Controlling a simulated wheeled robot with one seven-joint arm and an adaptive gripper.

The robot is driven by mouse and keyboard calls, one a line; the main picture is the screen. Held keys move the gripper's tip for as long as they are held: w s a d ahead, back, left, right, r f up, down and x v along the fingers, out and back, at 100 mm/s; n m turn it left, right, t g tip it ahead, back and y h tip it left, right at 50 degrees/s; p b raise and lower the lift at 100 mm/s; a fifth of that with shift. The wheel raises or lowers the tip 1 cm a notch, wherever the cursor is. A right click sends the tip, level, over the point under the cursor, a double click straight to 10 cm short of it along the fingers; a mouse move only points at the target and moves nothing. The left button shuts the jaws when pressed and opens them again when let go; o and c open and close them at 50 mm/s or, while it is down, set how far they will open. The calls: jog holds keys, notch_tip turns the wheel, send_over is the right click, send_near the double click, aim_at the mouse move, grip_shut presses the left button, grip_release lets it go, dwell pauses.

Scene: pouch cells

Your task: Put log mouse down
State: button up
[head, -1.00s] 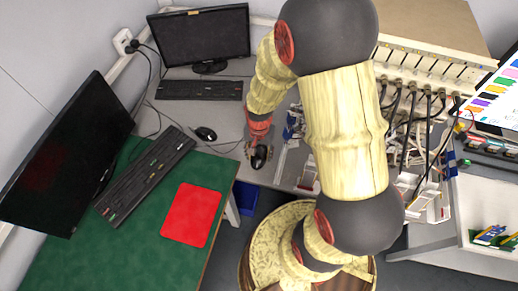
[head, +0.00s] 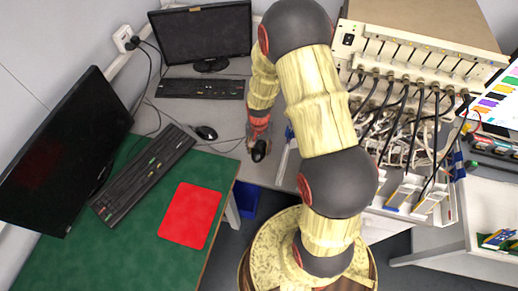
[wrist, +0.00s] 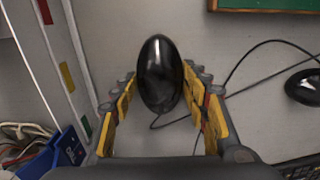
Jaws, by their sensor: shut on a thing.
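The black mouse (wrist: 158,76) is between the yellow-padded fingers of my gripper (wrist: 160,100) in the wrist view. It also shows in the head view (head: 260,151), low over the grey desk near its front edge. My gripper (head: 257,145) is shut on it. I cannot tell whether the mouse touches the desk. A second black mouse (head: 206,132) lies on the grey desk left of my gripper; it shows at the right in the wrist view (wrist: 304,86).
A red mat (head: 190,215) lies on the green desk (head: 120,250) with a keyboard (head: 145,175). Another keyboard (head: 200,88) and monitor (head: 202,35) stand at the back. A cabled rack (head: 410,60) is at the right. Bare grey desk (head: 178,108) lies left of my gripper.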

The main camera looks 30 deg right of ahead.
jog(key=o, duration=1.2)
notch_tip(320, 180, up, 13)
jog(key=p, duration=0.3)
notch_tip(320, 180, up, 8)
jog(key=n+t, duration=0.1)
jog(key=n, duration=0.1)
send_over(259, 148)
jog(key=a, duration=0.2)
jog(key=s+a+r+n+t, duration=0.1)
jog(key=s+r, duration=0.1)
jog(key=r, duration=0.3)
jog(key=s+a+r+n+t, duration=0.1)
jog(key=s+a+r, duration=0.1)
jog(key=r, duration=0.4)
jog(key=s+a+r+n+t, duration=0.1)
jog(key=s+r, duration=0.3)
jog(key=s+a+r+n, duration=0.2)
jog(key=s+r, duration=0.2)
jog(key=s, duration=0.1)
jog(key=s+a+r+n+t, duration=0.1)
jog(key=s+r+n, duration=0.1)
jog(key=s+r, duration=0.2)
jog(key=shift+s+a+t, duration=0.25)
jog(key=shift+t, duration=0.05)
